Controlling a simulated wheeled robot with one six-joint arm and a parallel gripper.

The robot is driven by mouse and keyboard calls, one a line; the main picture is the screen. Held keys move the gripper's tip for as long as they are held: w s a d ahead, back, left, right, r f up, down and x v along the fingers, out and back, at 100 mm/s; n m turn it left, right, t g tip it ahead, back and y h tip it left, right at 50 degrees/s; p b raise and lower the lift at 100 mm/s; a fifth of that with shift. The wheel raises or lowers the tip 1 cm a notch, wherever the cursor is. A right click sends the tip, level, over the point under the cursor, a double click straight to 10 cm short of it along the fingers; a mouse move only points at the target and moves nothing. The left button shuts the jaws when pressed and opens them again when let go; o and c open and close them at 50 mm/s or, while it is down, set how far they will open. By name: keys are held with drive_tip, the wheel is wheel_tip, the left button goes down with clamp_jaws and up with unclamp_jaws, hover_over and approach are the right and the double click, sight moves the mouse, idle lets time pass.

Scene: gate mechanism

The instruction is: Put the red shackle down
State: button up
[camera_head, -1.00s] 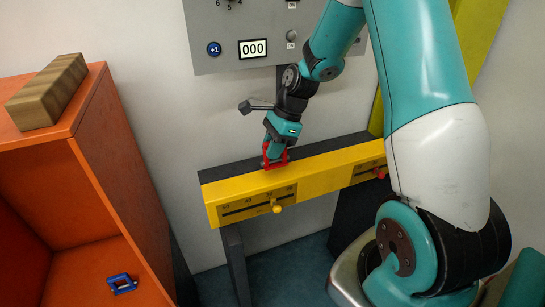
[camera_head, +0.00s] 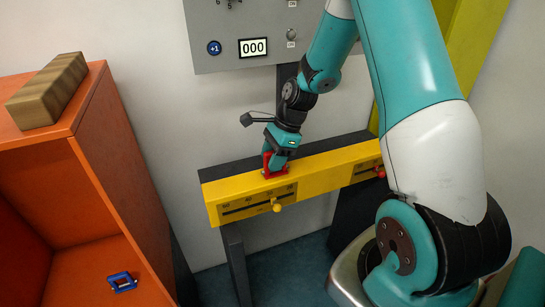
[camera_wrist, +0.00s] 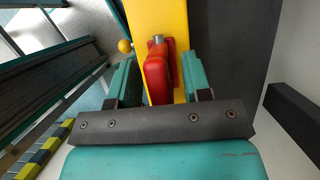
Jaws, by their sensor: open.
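The red shackle (camera_head: 268,165) stands on top of the yellow beam (camera_head: 328,172), near its left end. In the wrist view the red shackle (camera_wrist: 156,78) lies between the two teal fingers of my gripper (camera_wrist: 160,88), with a visible gap on each side. A grey metal pin shows at its far end. My gripper (camera_head: 276,164) is open around the shackle, just above the beam, and hides part of it in the head view.
The beam carries a slider scale with a yellow knob (camera_head: 276,206) and a red knob (camera_head: 380,172). An orange shelf (camera_head: 100,115) at left holds a wooden block (camera_head: 48,90) on top and a blue shackle (camera_head: 122,282) inside. A grey panel (camera_head: 225,50) hangs behind.

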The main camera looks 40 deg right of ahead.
sight(287, 164)
drive_tip(key=v, duration=1.1)
drive_tip(key=s+a+r+n, duration=0.3)
drive_tip(key=a+n, duration=0.3)
drive_tip(key=a, duration=0.2)
drive_tip(key=s+a+r+n, duration=0.3)
drive_tip(key=a+n, duration=0.3)
drive_tip(key=a, duration=0.1)
drive_tip(key=s+a+r+n, duration=0.1)
drive_tip(key=s+a+n, duration=0.4)
drive_tip(key=s+n, duration=0.2)
drive_tip(key=s+a+r+n+g, duration=0.1)
drive_tip(key=s+a+n, duration=0.4)
drive_tip(key=s+n, duration=0.3)
drive_tip(key=shift+a+n+b, duration=0.3)
drive_tip(key=shift+n+b, duration=0.05)
drive_tip(key=shift+n, duration=0.35)
drive_tip(key=shift+s, duration=0.1)
